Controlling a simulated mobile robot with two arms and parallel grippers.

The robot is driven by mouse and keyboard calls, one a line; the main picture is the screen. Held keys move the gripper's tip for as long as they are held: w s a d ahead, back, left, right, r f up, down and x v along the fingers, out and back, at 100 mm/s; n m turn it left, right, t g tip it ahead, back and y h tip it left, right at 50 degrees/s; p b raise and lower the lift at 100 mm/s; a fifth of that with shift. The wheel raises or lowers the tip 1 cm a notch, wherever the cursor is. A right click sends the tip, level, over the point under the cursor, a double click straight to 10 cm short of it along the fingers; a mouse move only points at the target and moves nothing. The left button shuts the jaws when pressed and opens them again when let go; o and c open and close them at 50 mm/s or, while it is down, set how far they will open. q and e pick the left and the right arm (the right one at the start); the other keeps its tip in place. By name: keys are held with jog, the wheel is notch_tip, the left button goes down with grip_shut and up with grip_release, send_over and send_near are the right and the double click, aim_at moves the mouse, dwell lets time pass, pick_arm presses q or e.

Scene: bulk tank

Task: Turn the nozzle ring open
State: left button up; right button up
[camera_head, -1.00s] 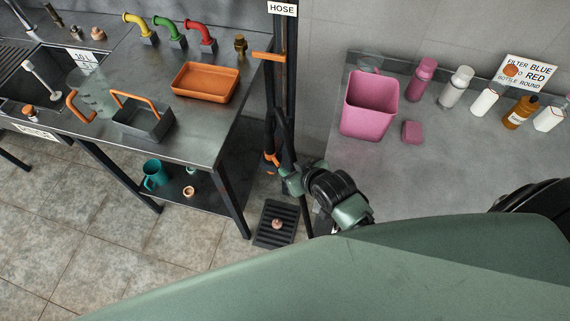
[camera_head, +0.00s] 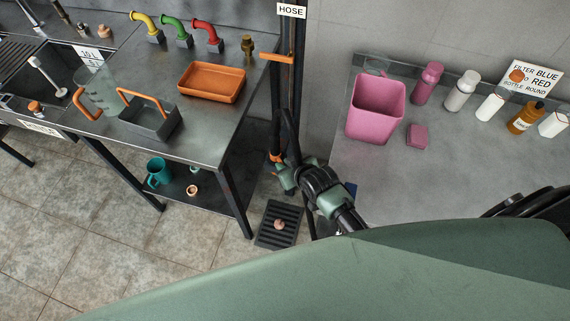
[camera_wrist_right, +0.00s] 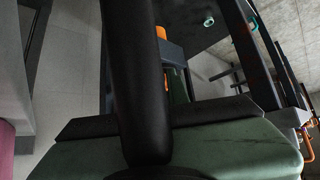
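The dark hose post (camera_head: 287,75) stands between the two counters, under the HOSE sign (camera_head: 291,11). A black hose hangs low along it. A small orange part (camera_head: 276,157), which looks like the nozzle ring, shows at its lower end. My right gripper (camera_head: 285,176) is beside and just below this orange part; whether it touches is unclear. Its fingers are too small and hidden to judge. In the right wrist view a thick black tube crosses in front, with an orange piece (camera_wrist_right: 161,33) behind it. My left gripper is out of view.
An orange bracket (camera_head: 276,57) sticks out from the post. The steel table (camera_head: 200,140) holds an orange tray (camera_head: 212,83) and a grey caddy. A floor drain grate (camera_head: 279,224) lies below my gripper. A pink bin (camera_head: 376,108) and bottles stand on the right counter.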

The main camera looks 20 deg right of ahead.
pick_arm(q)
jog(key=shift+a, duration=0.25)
pick_arm(e)
grip_shut()
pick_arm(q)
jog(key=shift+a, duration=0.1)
pick_arm(e)
jog(key=shift+d, duration=0.15)
pick_arm(q)
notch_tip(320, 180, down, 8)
jog(key=b, duration=0.7)
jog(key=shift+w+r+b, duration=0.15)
jog(key=shift+b, duration=0.2)
pick_arm(e)
jog(key=shift+w+d+n+g+y, duration=0.25)
jog(key=shift+d+n+g+y, duration=0.2)
jog(key=shift+n+y, duration=0.45)
jog(key=shift+w+d+n+g+y, duration=0.35)
jog(key=shift+n+y, duration=0.2)
jog(key=shift+n, duration=0.7)
jog(key=shift+w+d+n+g+y, duration=0.2)
jog(key=shift+d+n+g+y, duration=0.25)
jog(key=shift+n+y, duration=0.45)
jog(key=o, duration=0.5)
grip_release()
jog(key=shift+o, duration=0.2)
jog(key=shift+d, duration=0.1)
